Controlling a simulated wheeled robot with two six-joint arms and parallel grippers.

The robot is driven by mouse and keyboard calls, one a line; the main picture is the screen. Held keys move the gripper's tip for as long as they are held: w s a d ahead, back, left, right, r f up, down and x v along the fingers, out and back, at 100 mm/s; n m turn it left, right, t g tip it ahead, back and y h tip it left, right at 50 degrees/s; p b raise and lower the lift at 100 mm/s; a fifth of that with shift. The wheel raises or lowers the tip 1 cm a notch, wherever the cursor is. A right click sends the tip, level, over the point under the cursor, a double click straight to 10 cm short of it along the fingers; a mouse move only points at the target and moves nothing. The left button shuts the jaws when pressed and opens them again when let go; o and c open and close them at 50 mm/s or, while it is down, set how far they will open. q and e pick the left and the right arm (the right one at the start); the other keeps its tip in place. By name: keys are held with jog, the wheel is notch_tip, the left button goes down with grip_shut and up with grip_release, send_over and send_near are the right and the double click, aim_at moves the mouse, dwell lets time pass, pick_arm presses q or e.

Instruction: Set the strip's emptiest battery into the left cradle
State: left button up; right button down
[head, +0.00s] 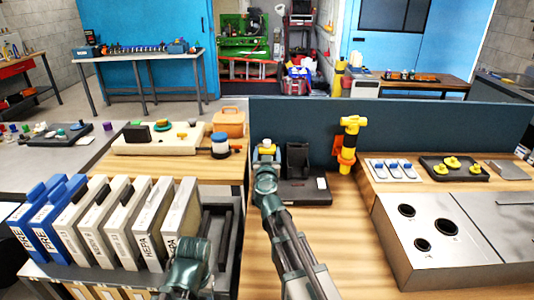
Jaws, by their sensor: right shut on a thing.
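My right gripper (266,153) is shut on a small pale thing with a yellow part (267,143), mostly hidden by the fingers; I cannot tell whether it is a battery. It is just left of an upright black block (298,158) on a dark base (308,197) with a white label. The base's left part is hidden behind my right arm, so I cannot make out a left cradle. A pale strip (383,176) with several blue-and-white pieces lies at the right; their charge marks are too small to read. My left gripper (190,252) is low, in front of the filter boxes; its fingers are unclear.
An orange-and-yellow tool (348,142) stands right of the base. A black tray with yellow knobs (453,164) and a metal box with round holes (430,240) are at the right. Upright filter boxes (120,225) fill the left. A dark partition (400,122) stands behind.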

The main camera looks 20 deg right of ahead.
pick_arm(q)
jog(key=shift+f+b, duration=0.65)
jog(key=shift+f, duration=0.1)
pick_arm(e)
jog(key=shift+f, duration=0.75)
grip_release()
jog(key=shift+s, duration=0.15)
